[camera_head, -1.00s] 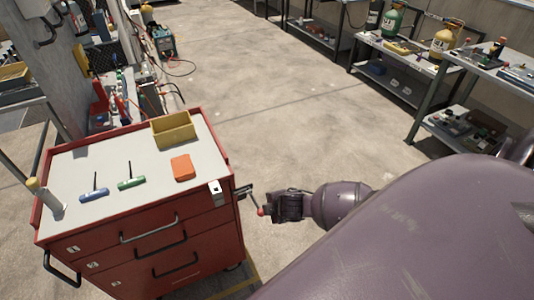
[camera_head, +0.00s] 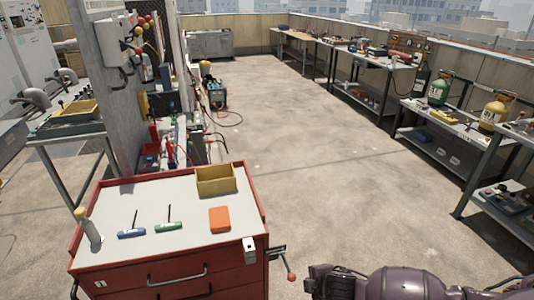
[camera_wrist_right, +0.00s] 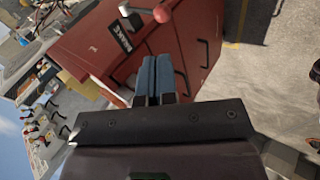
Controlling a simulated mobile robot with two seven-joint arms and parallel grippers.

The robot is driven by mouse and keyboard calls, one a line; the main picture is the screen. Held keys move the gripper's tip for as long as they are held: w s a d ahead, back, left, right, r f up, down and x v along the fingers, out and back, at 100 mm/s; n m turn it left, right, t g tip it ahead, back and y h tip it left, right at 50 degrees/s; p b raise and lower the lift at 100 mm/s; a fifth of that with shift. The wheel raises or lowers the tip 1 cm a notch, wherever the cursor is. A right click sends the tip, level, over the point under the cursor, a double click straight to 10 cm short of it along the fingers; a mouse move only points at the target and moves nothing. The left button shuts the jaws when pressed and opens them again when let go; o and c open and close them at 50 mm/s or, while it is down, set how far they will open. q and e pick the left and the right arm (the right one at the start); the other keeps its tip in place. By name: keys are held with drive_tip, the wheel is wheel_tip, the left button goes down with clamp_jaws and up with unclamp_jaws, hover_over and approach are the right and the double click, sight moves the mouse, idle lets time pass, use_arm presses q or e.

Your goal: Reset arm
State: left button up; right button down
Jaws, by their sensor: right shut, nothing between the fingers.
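My right gripper (camera_head: 316,280) is at the bottom of the head view, just right of the red tool cart (camera_head: 215,262). In the right wrist view its two blue fingers (camera_wrist_right: 155,76) are together with nothing between them. They point towards the cart's red side. A crank lever with a red ball knob (camera_head: 291,277) sticks out from the cart's right side, left of the gripper and apart from it. The knob also shows beyond the fingertips in the wrist view (camera_wrist_right: 162,13). My left gripper is not in view.
On the cart top are a yellow bin (camera_head: 215,181), an orange box (camera_head: 219,219), a green-handled tool (camera_head: 169,226) and a blue-handled tool (camera_head: 131,232). Workbenches (camera_head: 440,150) with gas cylinders line the right. Open concrete floor (camera_head: 310,150) lies beyond the cart.

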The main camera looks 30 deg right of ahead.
drive_tip(key=w+a+r+m+t+y, duration=0.2)
drive_tip(key=a+r+m+t+y, duration=0.3)
drive_tip(key=a, duration=0.4)
drive_tip(key=s+d+f+m+g+h+b, duration=0.1)
drive_tip(key=s+f+m+h, duration=0.3)
drive_tip(key=s+m, duration=0.4)
drive_tip(key=s+d, duration=0.1)
drive_tip(key=s, duration=0.1)
drive_tip(key=shift+s+b, duration=0.35)
drive_tip(key=shift+s, duration=0.05)
